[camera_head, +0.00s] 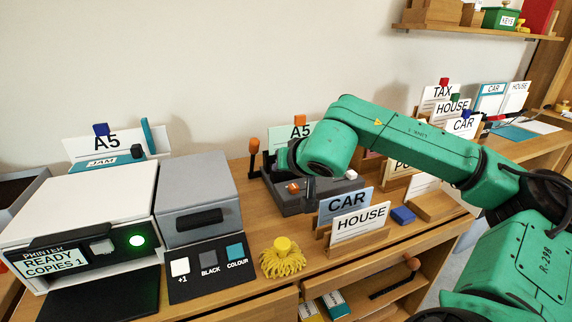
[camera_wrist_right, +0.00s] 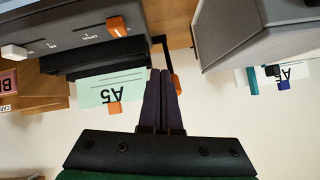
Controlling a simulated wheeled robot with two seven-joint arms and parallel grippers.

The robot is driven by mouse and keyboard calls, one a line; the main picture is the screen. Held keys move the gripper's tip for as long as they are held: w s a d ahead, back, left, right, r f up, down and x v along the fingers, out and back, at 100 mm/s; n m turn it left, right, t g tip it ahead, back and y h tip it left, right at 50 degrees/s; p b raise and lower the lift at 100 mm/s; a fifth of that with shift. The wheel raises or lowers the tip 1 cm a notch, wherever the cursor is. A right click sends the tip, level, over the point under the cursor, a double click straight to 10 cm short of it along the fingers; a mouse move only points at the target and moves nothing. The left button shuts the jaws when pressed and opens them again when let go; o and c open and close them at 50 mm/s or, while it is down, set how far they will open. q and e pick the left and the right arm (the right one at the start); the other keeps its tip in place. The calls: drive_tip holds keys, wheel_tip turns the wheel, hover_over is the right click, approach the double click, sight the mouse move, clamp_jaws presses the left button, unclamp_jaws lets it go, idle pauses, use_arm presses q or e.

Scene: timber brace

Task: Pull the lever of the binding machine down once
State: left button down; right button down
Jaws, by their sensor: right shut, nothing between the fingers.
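The binding machine (camera_head: 292,205) is a dark grey block on the wooden counter; it also shows at the upper left of the right wrist view (camera_wrist_right: 85,48). Its lever (camera_head: 255,160) stands upright at its left end, a black bar with an orange grip. In the right wrist view the lever's orange grip (camera_wrist_right: 177,85) is right beside my fingertips, partly behind them; I cannot tell whether they touch. My right gripper (camera_wrist_right: 160,74) is shut and empty. In the head view my right arm reaches over the machine and hides part of it. My left gripper is not in view.
A printer (camera_head: 80,215) and a grey box unit (camera_head: 198,195) stand left of the machine. CAR (camera_head: 345,203) and HOUSE (camera_head: 360,224) cards stand in front of it. A yellow tufted thing (camera_head: 283,260) and a blue block (camera_head: 403,215) lie near the front edge. An A5 card (camera_wrist_right: 112,88) stands behind.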

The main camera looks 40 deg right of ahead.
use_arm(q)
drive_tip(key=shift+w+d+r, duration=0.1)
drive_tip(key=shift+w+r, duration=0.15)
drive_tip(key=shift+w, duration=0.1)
use_arm(e)
drive_tip(key=v, duration=0.3)
drive_tip(key=shift+s, duration=0.2)
